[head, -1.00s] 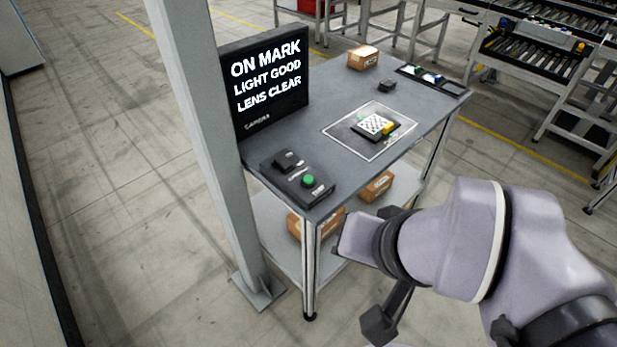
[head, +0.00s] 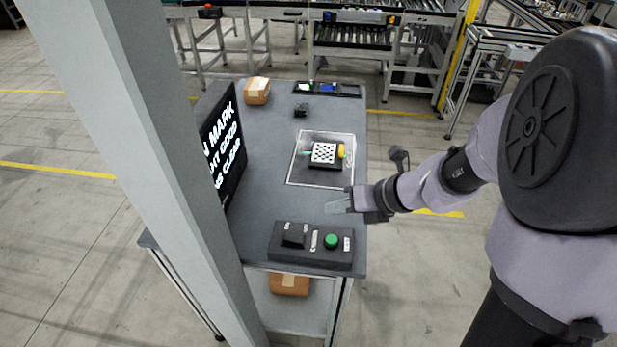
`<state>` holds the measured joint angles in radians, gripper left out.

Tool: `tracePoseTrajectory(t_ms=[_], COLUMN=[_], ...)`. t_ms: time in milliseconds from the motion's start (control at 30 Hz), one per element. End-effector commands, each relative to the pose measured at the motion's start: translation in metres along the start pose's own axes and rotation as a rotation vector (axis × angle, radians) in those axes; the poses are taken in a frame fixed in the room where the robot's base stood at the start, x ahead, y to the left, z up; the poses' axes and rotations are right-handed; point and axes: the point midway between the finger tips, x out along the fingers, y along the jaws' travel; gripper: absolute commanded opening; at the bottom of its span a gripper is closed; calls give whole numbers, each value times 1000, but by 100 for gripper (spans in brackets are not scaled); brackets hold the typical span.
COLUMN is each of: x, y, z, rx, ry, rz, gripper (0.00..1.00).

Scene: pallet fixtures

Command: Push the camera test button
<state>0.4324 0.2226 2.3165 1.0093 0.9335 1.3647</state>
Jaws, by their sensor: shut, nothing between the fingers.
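A dark control box (head: 311,257) lies at the near edge of the grey table (head: 262,190). It bears a round green button (head: 331,241) on its right part and a black switch (head: 292,235) on its left part. My gripper (head: 338,206) is shut and empty, above the table just beyond the green button and apart from it. The black screen (head: 222,150) stands at the table's left and shows white text, partly hidden by the post. A checkered target with a yellow part (head: 324,154) sits inside a white outlined square.
A grey post (head: 165,170) rises in front of the table's left side. A cardboard box (head: 257,91), a small black object (head: 300,110) and a tray of parts (head: 327,89) are at the back. Another box (head: 289,283) sits on the lower shelf. Conveyors stand behind.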

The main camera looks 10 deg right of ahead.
Motion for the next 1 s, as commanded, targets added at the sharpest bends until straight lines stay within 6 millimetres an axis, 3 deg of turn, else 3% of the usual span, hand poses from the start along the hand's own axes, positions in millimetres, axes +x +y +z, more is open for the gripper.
tracePoseTrajectory(t_ms=[533, 1000], x=[7, 53], y=[-7, -39], z=[-4, -38], rx=[34, 33], ry=[-6, -5], rz=[0, 0], gripper=[0, 0])
